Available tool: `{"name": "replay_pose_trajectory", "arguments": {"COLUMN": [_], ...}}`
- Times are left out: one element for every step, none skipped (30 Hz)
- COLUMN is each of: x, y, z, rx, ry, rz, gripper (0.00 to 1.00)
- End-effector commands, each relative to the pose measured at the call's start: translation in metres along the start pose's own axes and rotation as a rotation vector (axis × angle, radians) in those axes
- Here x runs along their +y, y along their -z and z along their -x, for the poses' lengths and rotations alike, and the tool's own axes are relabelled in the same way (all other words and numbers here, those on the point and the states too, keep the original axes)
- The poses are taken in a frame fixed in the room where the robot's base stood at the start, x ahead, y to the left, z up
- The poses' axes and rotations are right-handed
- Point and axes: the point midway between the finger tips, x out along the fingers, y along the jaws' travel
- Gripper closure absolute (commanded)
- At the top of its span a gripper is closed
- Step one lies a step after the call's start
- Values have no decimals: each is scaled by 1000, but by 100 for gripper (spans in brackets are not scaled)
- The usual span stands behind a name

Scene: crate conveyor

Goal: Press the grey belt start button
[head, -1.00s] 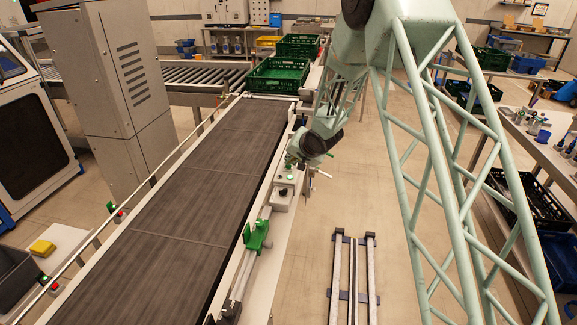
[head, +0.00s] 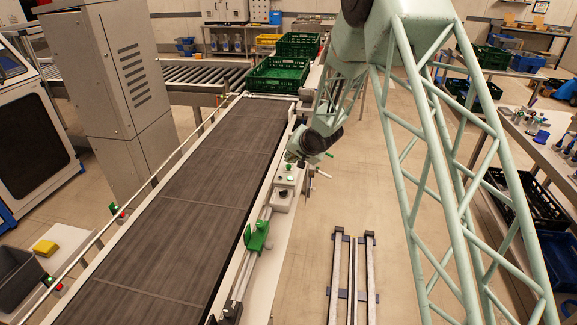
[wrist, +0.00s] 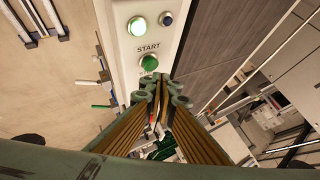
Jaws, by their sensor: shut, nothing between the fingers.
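The control box (head: 283,198) stands on the right side of the grey belt (head: 190,210) in the head view. In the wrist view its white panel (wrist: 178,45) carries a round green button (wrist: 149,62) in a metal ring, under the word START. In the head view my gripper (head: 294,158) hangs over the box.
Green crates (head: 276,77) stand at the belt's far end. A green bracket (head: 257,237) sits on the belt's near right edge. A grey cabinet (head: 125,85) stands left of the belt. The belt carries nothing. Floor rails (head: 352,275) lie to the right.

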Motion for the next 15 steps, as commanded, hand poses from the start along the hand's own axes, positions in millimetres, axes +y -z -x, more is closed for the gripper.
{"name": "replay_pose_trajectory", "arguments": {"x": [0, 0, 0, 0, 0, 0, 0, 0, -1, -1, -2, -2, -3, -4, -5], "y": [0, 0, 0, 0, 0, 0, 0, 0, 1, 1, 2, 3, 3, 4, 6], "z": [0, 0, 0, 0, 0, 0, 0, 0, 1, 2, 2, 4, 5, 6, 7], "rx": [0, 0, 0, 0, 0, 0, 0, 0, 0, 0, 0, 0, 0, 0, 0], "ry": [0, 0, 0, 0, 0, 0, 0, 0, 0, 0, 0, 0, 0, 0, 0], "rz": [0, 0, 0, 0, 0, 0, 0, 0, 0, 0, 0, 0, 0, 0, 0], "gripper": [100, 100, 100, 100, 100, 100, 100, 100, 100, 100, 100, 100, 100, 100, 100]}}
